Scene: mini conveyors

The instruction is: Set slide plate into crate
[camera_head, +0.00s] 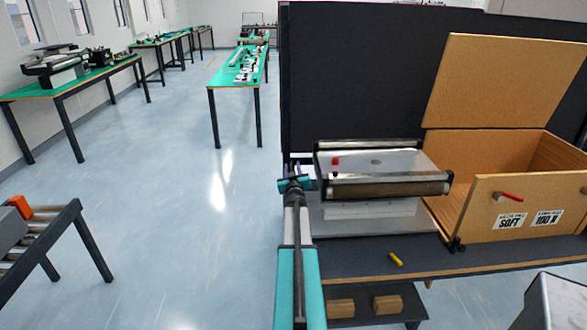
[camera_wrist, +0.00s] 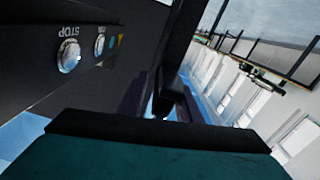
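A silver plate-like unit (camera_head: 400,162) with dark ends and a brown-and-metal front roller is on the dark bench, at the crate's left; I cannot tell whether it is the slide plate. A shiny silver surface (camera_head: 365,226) shows below it. The tan crate (camera_head: 480,215) stands at the right, its lid (camera_head: 505,80) raised. My gripper (camera_head: 299,185) is at the unit's left end. In the wrist view a dark bar (camera_wrist: 183,45) runs down towards my dark fingertips (camera_wrist: 168,105); whether they grip it is unclear.
A dark panel (camera_wrist: 35,75) with a STOP button is close on the left in the wrist view. A black screen (camera_head: 350,70) stands behind. Clear floor (camera_head: 190,200) lies left.

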